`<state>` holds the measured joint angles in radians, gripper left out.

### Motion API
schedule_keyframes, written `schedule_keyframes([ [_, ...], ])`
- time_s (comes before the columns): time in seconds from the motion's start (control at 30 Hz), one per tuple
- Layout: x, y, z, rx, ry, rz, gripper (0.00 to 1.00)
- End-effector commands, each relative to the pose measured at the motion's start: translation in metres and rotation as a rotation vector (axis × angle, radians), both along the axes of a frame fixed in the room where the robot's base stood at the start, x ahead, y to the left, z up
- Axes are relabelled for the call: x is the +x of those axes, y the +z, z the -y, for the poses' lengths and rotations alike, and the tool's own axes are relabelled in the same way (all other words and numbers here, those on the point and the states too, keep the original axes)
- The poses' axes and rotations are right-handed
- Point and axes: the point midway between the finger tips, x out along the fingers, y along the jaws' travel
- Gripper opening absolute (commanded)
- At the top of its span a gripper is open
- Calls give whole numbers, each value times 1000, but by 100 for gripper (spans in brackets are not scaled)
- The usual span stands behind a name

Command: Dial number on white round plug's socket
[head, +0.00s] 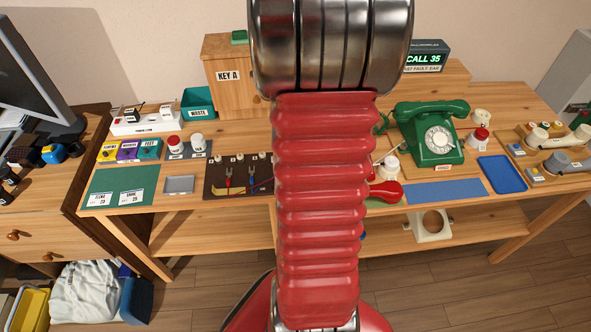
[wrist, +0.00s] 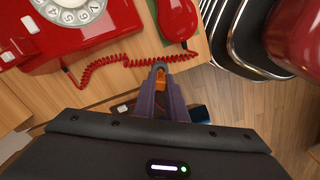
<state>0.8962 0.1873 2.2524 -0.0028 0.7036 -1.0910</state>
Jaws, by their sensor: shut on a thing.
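My gripper (wrist: 160,72) shows in the wrist view with its fingers close together at the front edge of the wooden table. A small orange piece (wrist: 161,82) sits between the fingers; I cannot tell what it is. A red phone (wrist: 128,18) with a white rotary dial (wrist: 73,10) lies left of the gripper, and its red handset (wrist: 178,18) lies off the body, ahead of the gripper. In the head view my arm hides the gripper and most of the red phone; the handset (head: 385,192) shows. A green dial phone (head: 435,135) stands further right. I cannot identify the white round plug.
A white power strip (head: 145,125) with black plugs is at the left. A blue tray (head: 502,174) and a board with cream and grey handsets (head: 560,160) are at the right. A blue mat (head: 445,191) is bare.

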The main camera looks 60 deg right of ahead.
Motion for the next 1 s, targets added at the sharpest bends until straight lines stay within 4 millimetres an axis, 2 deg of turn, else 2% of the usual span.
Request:
schedule_keyframes([
  [0.97,0,-13,0,-1,0,0,0],
  [1.0,0,-13,0,-1,0,0,14],
])
